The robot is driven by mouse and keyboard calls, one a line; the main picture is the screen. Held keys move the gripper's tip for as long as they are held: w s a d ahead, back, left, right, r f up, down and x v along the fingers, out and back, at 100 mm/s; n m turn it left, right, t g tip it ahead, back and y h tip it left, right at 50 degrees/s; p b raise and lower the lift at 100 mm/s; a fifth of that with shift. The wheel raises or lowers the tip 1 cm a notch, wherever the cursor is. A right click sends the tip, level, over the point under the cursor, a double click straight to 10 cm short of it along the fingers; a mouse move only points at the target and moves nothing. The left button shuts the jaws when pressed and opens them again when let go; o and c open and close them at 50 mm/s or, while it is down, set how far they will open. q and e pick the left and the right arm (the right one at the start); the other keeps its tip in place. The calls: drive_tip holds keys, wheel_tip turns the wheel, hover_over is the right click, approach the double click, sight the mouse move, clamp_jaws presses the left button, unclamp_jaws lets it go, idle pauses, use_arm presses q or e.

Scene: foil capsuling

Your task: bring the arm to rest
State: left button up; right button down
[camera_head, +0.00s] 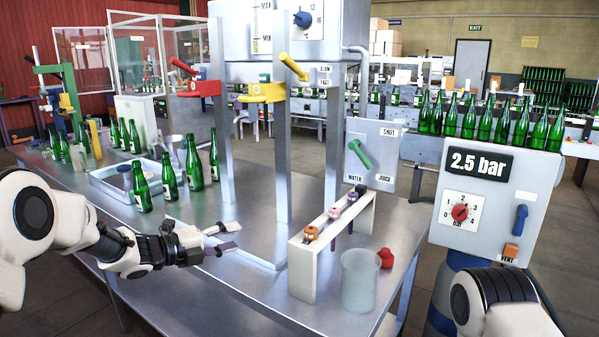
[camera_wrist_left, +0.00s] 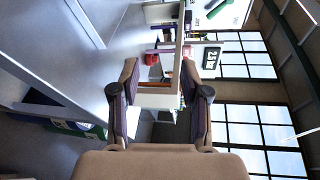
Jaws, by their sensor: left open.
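My left gripper (camera_head: 222,238) is open and empty above the front part of the steel table (camera_head: 185,290), left of the white rack. Its two fingers (camera_wrist_left: 162,95) also show spread apart in the left wrist view, with nothing between them. My left arm comes in from the left edge of the head view. Part of my right arm shows at the lower right of the head view; its gripper is out of the picture.
A white rack (camera_head: 302,272) with small coloured pieces stands right of the gripper, beside a clear beaker (camera_head: 359,280) and a red object (camera_head: 386,258). Green bottles (camera_head: 169,178) stand behind the gripper. A pressure panel (camera_head: 492,200) is at the right.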

use_arm(q)
drive_tip(key=s+a+f+n+g+y, duration=0.1)
drive_tip(key=s+f+n+y, duration=0.1)
drive_tip(key=s+f+n, duration=0.6)
drive_tip(key=s+a+f+n+g+y, duration=0.1)
drive_tip(key=s+f+n+y, duration=0.3)
drive_tip(key=f, duration=0.8)
drive_tip(key=s+a+f+n+g+y, duration=0.1)
drive_tip(key=s+a+f+n, duration=0.1)
drive_tip(key=s+f+n, duration=0.65)
drive_tip(key=s+a+f+n+g+y, duration=0.1)
drive_tip(key=s+f+n+g, duration=0.1)
drive_tip(key=s, duration=0.7)
drive_tip(key=s+a+f+n+g+y, duration=0.2)
drive_tip(key=s+f+n, duration=0.2)
drive_tip(key=s, duration=0.5)
drive_tip(key=s+a+f+n+g+y, duration=0.2)
drive_tip(key=s+f+n+g, duration=0.1)
drive_tip(key=s, duration=0.6)
drive_tip(key=shift+s+a+f+n, duration=0.15)
drive_tip(key=shift+s+f+n, duration=0.15)
drive_tip(key=shift+n, duration=0.15)
